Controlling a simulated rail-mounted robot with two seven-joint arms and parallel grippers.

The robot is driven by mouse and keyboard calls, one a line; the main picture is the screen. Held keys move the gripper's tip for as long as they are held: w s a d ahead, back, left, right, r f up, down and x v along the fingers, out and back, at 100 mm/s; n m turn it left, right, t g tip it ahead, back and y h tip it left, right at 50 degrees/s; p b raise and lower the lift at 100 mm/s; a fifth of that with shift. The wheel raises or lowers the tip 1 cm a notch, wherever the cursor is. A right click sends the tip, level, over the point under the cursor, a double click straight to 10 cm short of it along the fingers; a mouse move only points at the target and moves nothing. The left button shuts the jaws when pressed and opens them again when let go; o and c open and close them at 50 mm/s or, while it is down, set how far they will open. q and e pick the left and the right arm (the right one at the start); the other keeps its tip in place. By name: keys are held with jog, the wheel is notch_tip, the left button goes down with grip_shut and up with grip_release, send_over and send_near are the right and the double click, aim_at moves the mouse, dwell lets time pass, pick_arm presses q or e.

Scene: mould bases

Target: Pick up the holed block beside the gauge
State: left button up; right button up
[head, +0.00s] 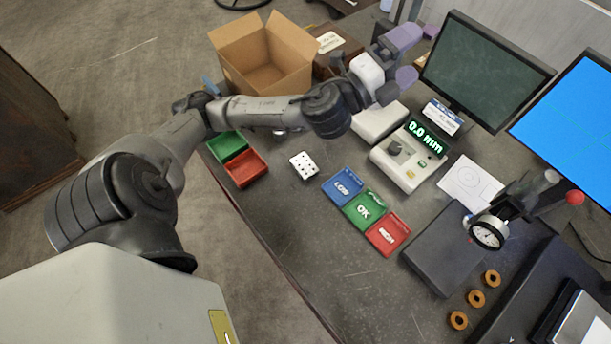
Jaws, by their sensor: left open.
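A small white block with several dark holes (303,165) lies on the dark table, left of the blue LOW tray (342,187). A round dial gauge (488,233) on a stand is at the right, over a dark plate, well apart from the block. A grey readout unit (409,157) showing 0.0 mm stands between them. My left gripper (412,55) has purple fingers, open and empty. It is up and to the right of the block, in front of the dark monitor. My right gripper is not in view.
Green OK (364,210) and red HIGH (388,234) trays adjoin the blue one. Green and red bins (246,169) sit near the table's left edge. An open cardboard box (262,58) is behind. Several brown rings (476,298) lie at lower right. The table around the block is clear.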

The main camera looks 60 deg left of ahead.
pick_arm(q)
jog(key=s+d+f+m+g+h+b, duration=0.15)
jog(key=d+m+g+h, duration=0.5)
jog(key=m, duration=0.85)
jog(key=s+d+f+m+g+h+b, duration=0.1)
jog(key=s+d+m+g+h+b, duration=0.15)
jog(key=m+h, duration=1)
jog(key=m+g+y, duration=1.5)
jog(key=m+y, duration=0.3)
jog(key=m, duration=0.7)
send_over(305, 164)
notch_tip(305, 164, down, 28)
jog(key=shift+w+d, duration=0.1)
jog(key=shift+s+f, duration=0.2)
jog(key=shift+f, duration=2.45)
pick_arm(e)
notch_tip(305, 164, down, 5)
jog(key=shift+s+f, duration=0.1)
